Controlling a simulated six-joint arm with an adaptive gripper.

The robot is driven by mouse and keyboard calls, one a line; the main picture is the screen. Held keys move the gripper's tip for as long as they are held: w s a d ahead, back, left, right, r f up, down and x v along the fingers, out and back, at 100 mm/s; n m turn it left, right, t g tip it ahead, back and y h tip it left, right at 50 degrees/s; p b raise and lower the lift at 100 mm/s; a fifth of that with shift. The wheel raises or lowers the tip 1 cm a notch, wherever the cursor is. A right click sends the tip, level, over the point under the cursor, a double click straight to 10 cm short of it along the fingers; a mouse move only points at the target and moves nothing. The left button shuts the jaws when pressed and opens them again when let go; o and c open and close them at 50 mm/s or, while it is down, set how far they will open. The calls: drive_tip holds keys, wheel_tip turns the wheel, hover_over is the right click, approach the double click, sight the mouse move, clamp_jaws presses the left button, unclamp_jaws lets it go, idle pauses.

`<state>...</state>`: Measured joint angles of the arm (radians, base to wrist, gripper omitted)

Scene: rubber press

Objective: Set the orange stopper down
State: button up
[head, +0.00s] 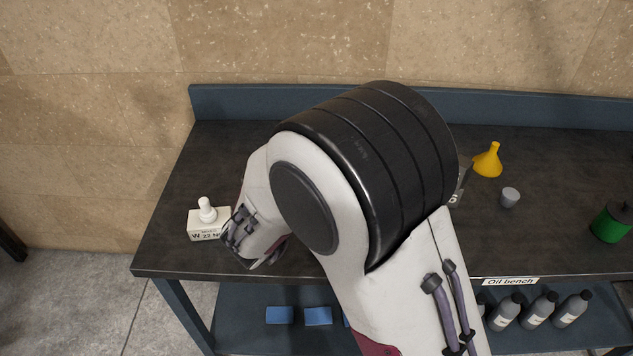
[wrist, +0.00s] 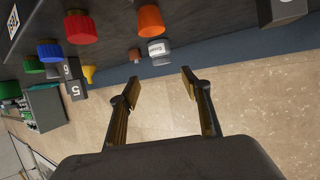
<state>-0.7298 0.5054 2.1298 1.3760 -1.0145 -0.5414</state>
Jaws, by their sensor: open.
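An orange stopper (wrist: 150,20) shows at the upper middle of the wrist view, by the dark bench top (wrist: 112,14). My gripper (wrist: 160,87) is open in the wrist view, with nothing between its fingertips. The stopper is apart from the fingers, beyond their tips toward the top of the picture. A small grey container with a white label (wrist: 158,49) appears between the stopper and the fingers. In the head view my arm covers the middle of the bench, and neither the stopper nor the fingertips can be seen there.
Red (wrist: 80,27), blue (wrist: 50,51) and green (wrist: 34,65) pieces are at left in the wrist view, beside number blocks (wrist: 75,90). The head view shows a white labelled box (head: 205,224), a yellow funnel (head: 488,161), a grey cup (head: 509,197) and a green container (head: 609,225).

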idle(0.5)
drive_tip(key=s+d+r+n+g+y, duration=0.15)
drive_tip(key=s+r+n+y, duration=0.3)
drive_tip(key=r+y, duration=0.7)
drive_tip(key=s+d+g+h, duration=0.2)
drive_tip(key=s+d, duration=0.6)
drive_tip(key=s, duration=0.5)
drive_tip(key=s+d+g+h, duration=0.3)
drive_tip(key=s+d, duration=0.6)
drive_tip(key=s, duration=0.5)
drive_tip(key=shift+s+f+h, duration=0.15)
drive_tip(key=shift+f+h, duration=0.2)
drive_tip(key=shift+h, duration=0.2)
